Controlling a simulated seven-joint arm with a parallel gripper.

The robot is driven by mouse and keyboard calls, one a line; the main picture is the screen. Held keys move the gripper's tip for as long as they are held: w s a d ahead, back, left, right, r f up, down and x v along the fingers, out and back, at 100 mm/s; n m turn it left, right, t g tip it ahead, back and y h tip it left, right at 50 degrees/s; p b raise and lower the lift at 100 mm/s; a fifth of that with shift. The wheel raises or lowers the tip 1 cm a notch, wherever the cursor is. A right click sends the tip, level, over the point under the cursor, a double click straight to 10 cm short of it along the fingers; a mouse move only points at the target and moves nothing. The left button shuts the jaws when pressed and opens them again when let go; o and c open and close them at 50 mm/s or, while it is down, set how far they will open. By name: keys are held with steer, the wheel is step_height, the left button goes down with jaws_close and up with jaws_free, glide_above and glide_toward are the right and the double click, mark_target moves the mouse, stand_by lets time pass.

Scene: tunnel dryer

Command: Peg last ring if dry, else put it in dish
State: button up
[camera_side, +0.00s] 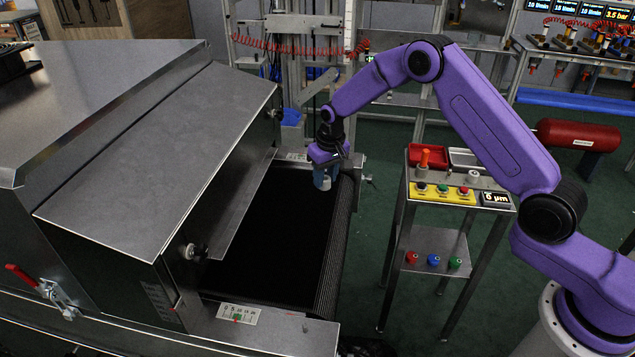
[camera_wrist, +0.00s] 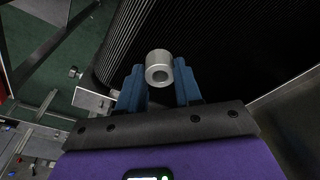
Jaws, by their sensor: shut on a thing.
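A silver metal ring (camera_wrist: 159,67) sits between the blue fingertips of my gripper (camera_wrist: 160,85) in the wrist view, its bore facing the camera. My gripper (camera_side: 324,178) is shut on it, low over the far end of the black conveyor belt (camera_side: 270,235). In the side view the ring (camera_side: 326,184) is small and partly hidden by the fingers. I cannot tell from the pictures whether the ring is dry.
The stand also carries a pale tray (camera_side: 464,158), a small round metal piece (camera_side: 473,177), a yellow button panel (camera_side: 442,192) and a display (camera_side: 495,198) reading 6 µm. The dryer hood (camera_side: 160,150) rises left of the belt. A floor gap separates belt and stand.

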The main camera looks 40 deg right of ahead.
steer(key=s+d+r, duration=0.1)
steer(key=s+r, duration=0.4)
steer(key=s, duration=0.4)
steer(key=s+d+m, duration=0.2)
steer(key=d+m, duration=0.1)
steer(key=d, duration=0.9)
steer(key=s+d+m+h, duration=0.1)
steer(key=s+d+m, duration=0.15)
steer(key=d, duration=1.05)
steer(key=s+d+m, duration=0.2)
steer(key=d+m, duration=0.2)
steer(key=d, duration=0.8)
steer(key=s+d+m, duration=0.2)
steer(key=s+d, duration=0.5)
steer(key=d, duration=0.4)
steer(key=shift+s+g+h, duration=0.3)
steer(key=shift+g, duration=0.1)
steer(key=shift+a+f+m, duration=0.1)
steer(key=shift+m, duration=0.15)
steer(key=shift+f, duration=0.1)
steer(key=shift+f, duration=2.8)
steer(key=shift+f, duration=2.3)
steer(key=o, duration=1.1)
